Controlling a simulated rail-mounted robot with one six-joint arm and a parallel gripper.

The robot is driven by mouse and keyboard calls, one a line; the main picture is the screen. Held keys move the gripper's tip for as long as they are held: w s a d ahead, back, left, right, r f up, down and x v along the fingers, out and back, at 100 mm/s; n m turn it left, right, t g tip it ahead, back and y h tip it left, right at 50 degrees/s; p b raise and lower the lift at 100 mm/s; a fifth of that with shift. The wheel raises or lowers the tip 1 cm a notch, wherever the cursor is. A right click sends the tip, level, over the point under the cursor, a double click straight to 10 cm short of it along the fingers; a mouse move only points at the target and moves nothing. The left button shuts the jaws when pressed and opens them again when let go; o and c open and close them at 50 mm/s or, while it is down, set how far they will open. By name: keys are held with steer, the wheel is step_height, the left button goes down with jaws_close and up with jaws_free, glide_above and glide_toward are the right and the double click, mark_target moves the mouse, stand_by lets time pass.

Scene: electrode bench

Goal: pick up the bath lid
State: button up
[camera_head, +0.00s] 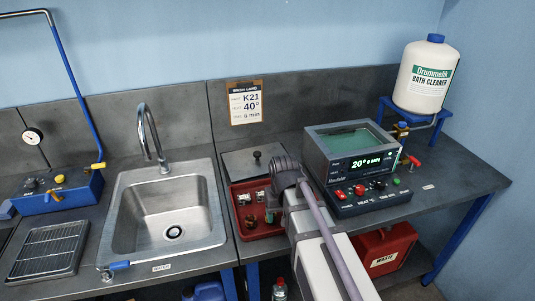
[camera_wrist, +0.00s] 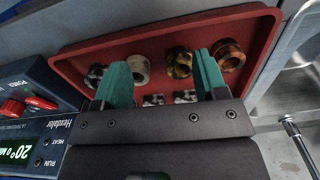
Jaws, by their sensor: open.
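The bath lid (camera_head: 240,163) is a flat grey plate with a black knob (camera_head: 257,157). In the head view it lies at the back end of the red tray, left of the bath (camera_head: 349,146). The bath stands uncovered, with greenish liquid inside. My gripper (camera_wrist: 163,76) shows in the wrist view with two green fingers spread apart, nothing between them held, above the red tray (camera_wrist: 100,61). The lid is not visible in the wrist view. In the head view my arm hides the fingertips and the tray's right part.
Several small ring-like and metal parts lie in the tray, including a tan ring (camera_wrist: 137,68). The sink (camera_head: 170,205) is to the left. A cleaner bottle (camera_head: 424,77) stands behind on a blue stand.

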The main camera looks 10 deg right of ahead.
steer(key=w+r+p, duration=0.2)
steer(key=w+r, duration=0.1)
steer(key=w, duration=0.7)
steer(key=w+r+p, duration=0.2)
steer(key=w, duration=0.8)
steer(key=r+n+t+p, duration=0.1)
steer(key=r+n+p, duration=0.1)
steer(key=n, duration=0.1)
glide_above(257, 153)
steer(key=shift+s+d+f+b, duration=0.1)
steer(key=shift+s+f+b, duration=0.15)
steer(key=shift+s+b, duration=0.1)
steer(key=f+b, duration=0.7)
steer(key=w+f+b, duration=0.1)
steer(key=f+b, duration=0.3)
steer(key=shift+r, duration=0.25)
steer(key=shift+c, duration=0.2)
jaws_close()
